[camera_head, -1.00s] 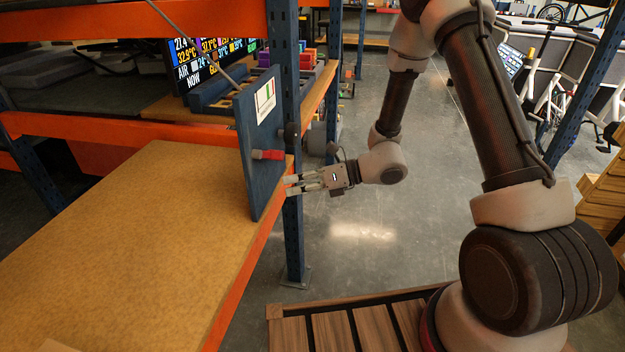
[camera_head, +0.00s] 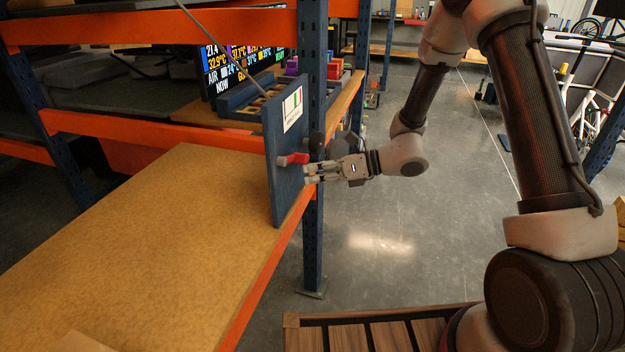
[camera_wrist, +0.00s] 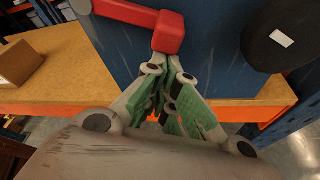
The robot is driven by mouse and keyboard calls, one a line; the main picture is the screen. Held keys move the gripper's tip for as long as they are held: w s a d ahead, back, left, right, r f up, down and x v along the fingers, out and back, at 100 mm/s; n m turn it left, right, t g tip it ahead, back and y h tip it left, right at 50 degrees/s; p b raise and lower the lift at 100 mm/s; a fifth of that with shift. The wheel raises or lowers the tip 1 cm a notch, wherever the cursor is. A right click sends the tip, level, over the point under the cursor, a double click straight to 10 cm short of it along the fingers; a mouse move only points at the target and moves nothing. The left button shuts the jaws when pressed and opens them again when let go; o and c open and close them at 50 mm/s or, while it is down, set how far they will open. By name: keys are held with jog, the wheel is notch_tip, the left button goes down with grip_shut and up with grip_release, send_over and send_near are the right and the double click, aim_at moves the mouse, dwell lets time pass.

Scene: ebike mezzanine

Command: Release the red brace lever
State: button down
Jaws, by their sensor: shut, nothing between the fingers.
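The red brace lever (camera_head: 294,158) sticks out from the blue upright panel (camera_head: 287,195), which stands at the edge of the wooden shelf (camera_head: 150,215). In the wrist view the red lever (camera_wrist: 160,28) runs from the upper left and ends in a block just above my fingertips. My gripper (camera_head: 309,173) is to the right of the panel, close to the lever's end. In the wrist view my gripper (camera_wrist: 167,72) is shut with green-padded fingers together and nothing between them. I cannot tell whether the fingertips touch the lever.
A dark round knob (camera_wrist: 283,35) is on the panel, right of the lever in the wrist view. A blue rack post (camera_head: 313,240) stands behind my gripper. A cardboard box (camera_wrist: 18,63) sits on the shelf. The floor (camera_head: 400,270) to the right is clear.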

jog(key=shift+w+d+r, duration=0.1)
jog(key=shift+w+r, duration=0.2)
